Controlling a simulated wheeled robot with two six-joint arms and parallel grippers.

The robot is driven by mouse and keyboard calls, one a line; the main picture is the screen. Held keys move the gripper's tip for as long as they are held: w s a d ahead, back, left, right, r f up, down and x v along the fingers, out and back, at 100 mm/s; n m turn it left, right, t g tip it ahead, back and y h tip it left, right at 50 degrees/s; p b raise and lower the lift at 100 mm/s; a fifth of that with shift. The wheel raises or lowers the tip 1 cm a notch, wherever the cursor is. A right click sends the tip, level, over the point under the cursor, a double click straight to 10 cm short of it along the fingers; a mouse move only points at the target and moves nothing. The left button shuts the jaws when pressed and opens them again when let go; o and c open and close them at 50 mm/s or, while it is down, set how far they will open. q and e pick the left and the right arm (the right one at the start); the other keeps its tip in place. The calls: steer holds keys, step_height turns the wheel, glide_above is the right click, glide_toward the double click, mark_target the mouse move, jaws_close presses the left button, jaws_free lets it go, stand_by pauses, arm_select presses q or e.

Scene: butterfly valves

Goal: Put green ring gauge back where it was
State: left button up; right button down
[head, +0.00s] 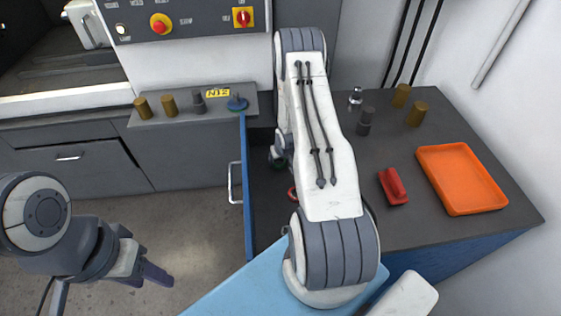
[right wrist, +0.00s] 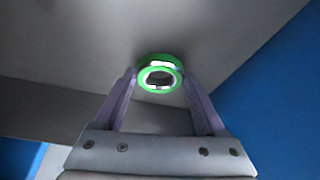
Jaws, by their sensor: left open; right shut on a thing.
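The green ring gauge (right wrist: 160,67) is between the fingertips of my right gripper (right wrist: 160,76) in the right wrist view. The gripper is shut on it, with a finger on each side. A plain grey surface lies beyond it, with blue panels at the sides. In the head view my right arm hides most of this gripper. My left gripper (head: 152,273) is open and empty above the floor at lower left.
A red ring (head: 292,193) shows partly behind my right arm, in a dark space beside a blue upright panel (head: 248,190). The right worktop (head: 450,120) holds an orange tray (head: 462,178), a red object (head: 393,187) and several cylinders.

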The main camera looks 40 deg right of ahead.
steer(key=shift+f, duration=0.4)
steer(key=shift+f, duration=0.15)
jaws_free()
steer(key=shift+s+r, duration=0.1)
steer(key=shift+r, duration=0.25)
steer(key=v, duration=1.1)
steer(key=shift+s+r, duration=0.2)
steer(key=shift+r, duration=0.05)
steer(key=shift+a, duration=0.1)
